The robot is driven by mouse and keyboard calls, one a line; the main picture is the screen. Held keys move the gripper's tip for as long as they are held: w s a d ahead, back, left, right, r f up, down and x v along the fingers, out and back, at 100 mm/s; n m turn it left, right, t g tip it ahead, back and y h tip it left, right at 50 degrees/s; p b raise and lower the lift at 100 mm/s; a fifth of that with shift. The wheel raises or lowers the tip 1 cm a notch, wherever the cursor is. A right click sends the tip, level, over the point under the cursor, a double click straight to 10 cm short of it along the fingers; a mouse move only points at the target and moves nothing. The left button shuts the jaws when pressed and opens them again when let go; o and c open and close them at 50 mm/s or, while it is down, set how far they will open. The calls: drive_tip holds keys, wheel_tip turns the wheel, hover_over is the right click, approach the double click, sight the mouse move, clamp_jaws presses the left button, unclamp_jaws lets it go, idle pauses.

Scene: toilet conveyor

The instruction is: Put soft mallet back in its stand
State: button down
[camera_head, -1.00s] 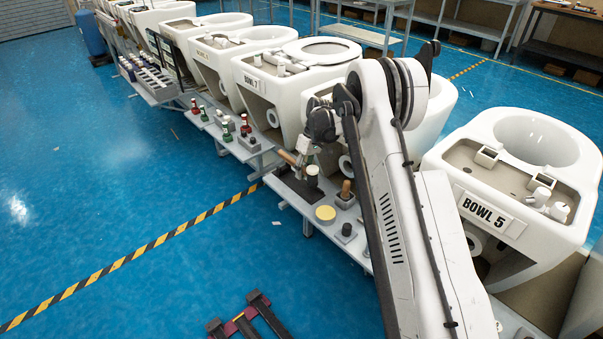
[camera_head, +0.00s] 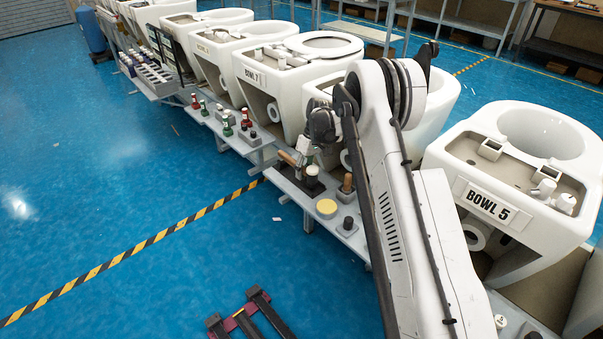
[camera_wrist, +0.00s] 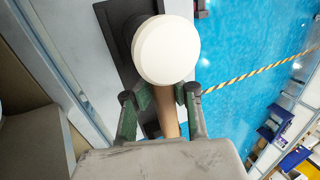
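The soft mallet has a round white head (camera_wrist: 166,50) and a wooden handle (camera_wrist: 167,113) in the wrist view. My gripper (camera_wrist: 162,98) has a finger on each side of this handle and appears shut on it. In the head view my gripper (camera_head: 307,150) is above the near bench, and the wooden handle (camera_head: 288,158) sticks out to its left. A dark stand with a flat base (camera_wrist: 118,22) lies below and partly behind the mallet head, which hides much of it. I cannot tell whether head and stand touch.
The narrow bench holds a yellow disc (camera_head: 327,208), a dark knob-like piece (camera_head: 347,225) and a wooden-handled tool (camera_head: 347,183) close right of my gripper. White toilet bowls line its far side, including BOWL 7 (camera_head: 255,76) and BOWL 5 (camera_head: 487,205). Blue floor on the near side is largely clear.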

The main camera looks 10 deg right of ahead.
drive_tip(key=shift+d+f+b, duration=0.2)
drive_tip(key=shift+f+b, duration=0.15)
drive_tip(key=shift+f, duration=0.35)
drive_tip(key=c, duration=1.8)
unclamp_jaws()
drive_tip(key=shift+c, duration=0.2)
drive_tip(key=shift+d, duration=0.1)
drive_tip(key=shift+r, duration=0.1)
drive_tip(key=v, duration=0.8)
